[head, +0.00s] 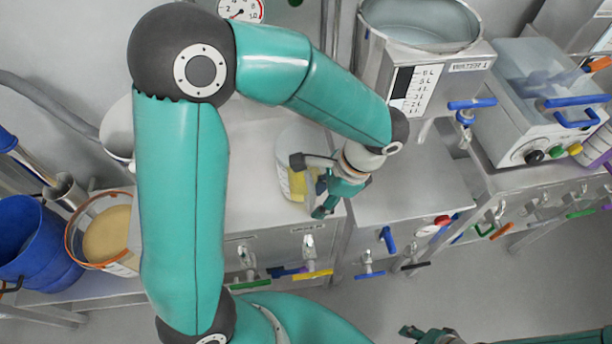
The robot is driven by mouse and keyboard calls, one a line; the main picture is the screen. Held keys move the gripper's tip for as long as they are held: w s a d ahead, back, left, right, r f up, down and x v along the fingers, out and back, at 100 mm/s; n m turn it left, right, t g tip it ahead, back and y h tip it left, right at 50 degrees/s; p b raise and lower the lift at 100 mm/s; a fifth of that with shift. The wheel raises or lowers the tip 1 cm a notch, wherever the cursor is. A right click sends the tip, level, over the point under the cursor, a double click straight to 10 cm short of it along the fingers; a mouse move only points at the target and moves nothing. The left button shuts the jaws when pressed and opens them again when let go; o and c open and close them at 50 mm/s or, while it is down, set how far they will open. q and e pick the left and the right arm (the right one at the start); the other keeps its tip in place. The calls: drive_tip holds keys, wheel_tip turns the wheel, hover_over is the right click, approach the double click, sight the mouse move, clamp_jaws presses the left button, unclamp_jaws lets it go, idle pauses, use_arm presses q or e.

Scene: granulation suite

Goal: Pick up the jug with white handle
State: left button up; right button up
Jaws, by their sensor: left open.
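A pale, translucent jug-like vessel (291,142) stands on the steel bench top, with yellow showing low on its side. My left forearm and gripper cover part of it, and I cannot make out its handle or the handle's colour. My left gripper (309,186) is open, its fingers pointing left in front of the vessel. I cannot tell whether they touch it. Part of my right gripper (409,332) shows at the bottom edge, far from the vessel; its jaws are unclear.
A tank with a level scale (415,85) and a blue-handled tap stands at the back. A clear-topped box (540,75) is on the right. A blue drum (30,240) and a tub of tan powder (105,235) stand left. Coloured valve handles line the bench front.

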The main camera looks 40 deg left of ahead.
sight(312, 209)
use_arm(q)
drive_tip(key=x, duration=0.4)
drive_tip(key=shift+s+f, duration=0.1)
drive_tip(key=shift+f, duration=0.05)
clamp_jaws()
